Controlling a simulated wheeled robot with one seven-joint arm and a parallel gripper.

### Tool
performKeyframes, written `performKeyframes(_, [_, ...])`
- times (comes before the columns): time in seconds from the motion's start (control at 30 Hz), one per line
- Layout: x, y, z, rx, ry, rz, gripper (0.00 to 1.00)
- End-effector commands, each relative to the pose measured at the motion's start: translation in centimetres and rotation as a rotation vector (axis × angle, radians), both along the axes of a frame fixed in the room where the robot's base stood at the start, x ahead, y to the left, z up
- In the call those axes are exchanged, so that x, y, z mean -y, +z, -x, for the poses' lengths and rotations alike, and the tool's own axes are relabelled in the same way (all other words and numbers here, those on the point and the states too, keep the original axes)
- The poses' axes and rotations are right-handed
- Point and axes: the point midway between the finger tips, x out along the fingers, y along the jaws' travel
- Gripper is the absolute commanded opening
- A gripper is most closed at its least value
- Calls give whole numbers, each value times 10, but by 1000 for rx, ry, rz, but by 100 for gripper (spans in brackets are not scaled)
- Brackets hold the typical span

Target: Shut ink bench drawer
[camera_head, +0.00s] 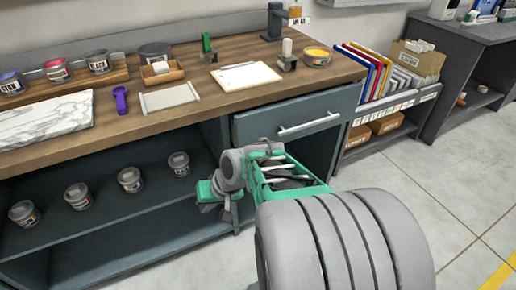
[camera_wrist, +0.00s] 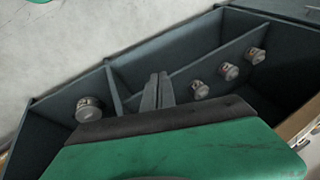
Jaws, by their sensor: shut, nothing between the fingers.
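The ink bench drawer (camera_head: 262,122) is dark grey, with a pale bar handle (camera_head: 308,124), under the right end of the wooden worktop. Its front looks close to the bench face; a small gap cannot be ruled out. My gripper (camera_head: 227,214) is low in front of the bench, left of and below the drawer, and apart from the handle. In the wrist view its two grey fingers (camera_wrist: 158,92) are together and empty, against the background of the open shelf compartments. The drawer handle cannot be made out in the wrist view.
Several ink jars stand on the lower shelf (camera_head: 145,205), also in the wrist view (camera_wrist: 230,71). The worktop (camera_head: 215,88) holds jars, a marble slab (camera_head: 45,118) and a paper pad (camera_head: 246,76). A low shelf with folders (camera_head: 370,70) stands right. The floor (camera_head: 450,190) at right is clear.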

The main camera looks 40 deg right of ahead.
Motion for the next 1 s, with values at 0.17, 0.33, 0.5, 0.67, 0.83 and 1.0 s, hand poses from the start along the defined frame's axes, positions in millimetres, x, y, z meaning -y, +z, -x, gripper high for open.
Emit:
performKeyframes(0.17, [93, -42, -39, 317, -429, -376, 0])
performKeyframes(0.33, [207, -20, -18, 699, -817, -680, 0])
performKeyframes(0.5, [268, 2, 22, 924, -998, -818, 0])
performKeyframes(0.67, [275, 11, 21, 951, -1014, -838, 0])
performKeyframes(0.83, [277, 13, 2, 945, -1012, -838, 0])
performKeyframes(1.0, [284, 7, -35, 947, -1004, -831, 0])
